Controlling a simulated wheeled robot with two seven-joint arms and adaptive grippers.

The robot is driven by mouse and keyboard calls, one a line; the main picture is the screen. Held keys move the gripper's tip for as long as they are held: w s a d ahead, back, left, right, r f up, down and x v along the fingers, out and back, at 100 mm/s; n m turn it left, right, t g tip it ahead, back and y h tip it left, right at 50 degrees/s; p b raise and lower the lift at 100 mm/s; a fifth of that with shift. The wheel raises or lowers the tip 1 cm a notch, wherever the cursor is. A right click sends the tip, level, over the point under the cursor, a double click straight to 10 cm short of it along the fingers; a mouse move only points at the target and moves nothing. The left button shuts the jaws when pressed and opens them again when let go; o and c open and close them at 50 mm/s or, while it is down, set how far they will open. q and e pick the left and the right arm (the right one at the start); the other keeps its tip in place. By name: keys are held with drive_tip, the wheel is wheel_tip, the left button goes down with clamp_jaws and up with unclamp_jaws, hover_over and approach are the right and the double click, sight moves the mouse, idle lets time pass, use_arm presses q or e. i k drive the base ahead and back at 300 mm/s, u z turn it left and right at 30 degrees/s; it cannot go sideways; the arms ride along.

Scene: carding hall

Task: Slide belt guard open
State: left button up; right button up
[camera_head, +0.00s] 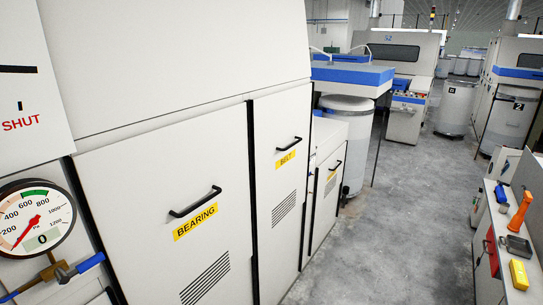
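The belt guard (285,235) is a tall white panel on the machine front, right of the middle. It has a black bar handle (289,143), a yellow BELT label (285,159) and slanted vent slots lower down. It looks flush with its neighbours, with dark seams along both sides, and appears closed. Neither of my grippers shows in this view, so nothing of mine is seen touching the guard.
A wider BEARING panel (130,180) with its own handle adjoins on the left. A pressure gauge (38,217) and blue-handled valve (79,267) are far left. Grey floor (390,225) is clear between machine and tool bench (511,285). A white can (348,115) stands beyond.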

sight(282, 120)
drive_tip(key=z, duration=0.3)
drive_tip(key=i, duration=1.95)
drive_tip(key=u, duration=0.55)
